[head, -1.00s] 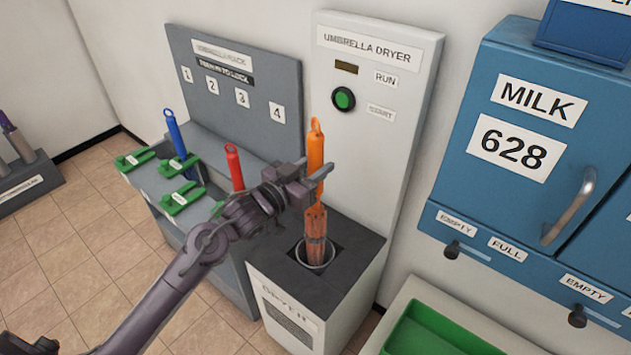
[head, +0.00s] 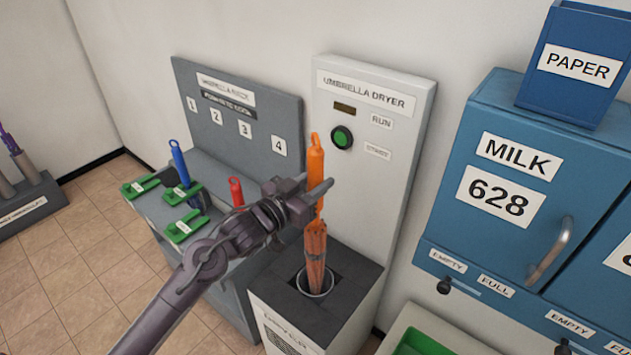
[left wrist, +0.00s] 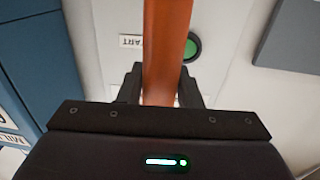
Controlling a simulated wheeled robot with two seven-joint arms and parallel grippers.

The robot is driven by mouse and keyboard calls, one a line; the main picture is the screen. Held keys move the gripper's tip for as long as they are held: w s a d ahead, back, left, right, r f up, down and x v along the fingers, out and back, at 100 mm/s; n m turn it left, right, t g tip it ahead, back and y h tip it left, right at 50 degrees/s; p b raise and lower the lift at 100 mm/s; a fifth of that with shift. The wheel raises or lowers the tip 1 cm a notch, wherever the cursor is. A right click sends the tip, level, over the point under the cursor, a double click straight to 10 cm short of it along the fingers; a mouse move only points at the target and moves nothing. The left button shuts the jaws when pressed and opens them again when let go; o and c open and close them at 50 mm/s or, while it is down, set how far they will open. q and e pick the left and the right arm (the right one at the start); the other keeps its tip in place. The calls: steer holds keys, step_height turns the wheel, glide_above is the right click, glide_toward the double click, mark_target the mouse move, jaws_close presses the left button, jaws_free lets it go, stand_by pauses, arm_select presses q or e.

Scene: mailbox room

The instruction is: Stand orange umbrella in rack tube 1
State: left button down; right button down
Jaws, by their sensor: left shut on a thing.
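The orange umbrella (head: 316,248) stands upright with its lower end in the round opening of the umbrella dryer (head: 270,297). My left gripper (head: 318,192) is shut on the umbrella's shaft just below the orange handle. In the left wrist view the orange umbrella (left wrist: 166,50) runs between the two dark fingers (left wrist: 165,85). The umbrella rack (head: 238,130) is to the left, with a panel numbered 1 to 4 and green latches at its tubes. The tube 1 label (head: 192,104) is at the panel's far left. The tube openings are hard to make out. My right gripper is not in view.
A blue umbrella (head: 179,162) and a red umbrella (head: 237,191) stand in the rack. Green latches (head: 140,187) stick out at its front. A blue milk cabinet (head: 500,200) and a green tray (head: 420,343) are on the right. A dark stand (head: 35,203) is at far left.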

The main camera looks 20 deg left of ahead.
mark_target(310, 162)
arm_select(q)
step_height(310, 162, up, 5)
steer(key=p, duration=0.4)
steer(key=shift+f, duration=0.1)
steer(key=shift+r+p, duration=0.6)
steer(key=shift+p, duration=0.1)
step_height(310, 162, up, 9)
steer(key=p, duration=0.8)
steer(key=shift+p, duration=0.3)
steer(key=shift+f, duration=0.1)
steer(key=shift+s+f, duration=0.1)
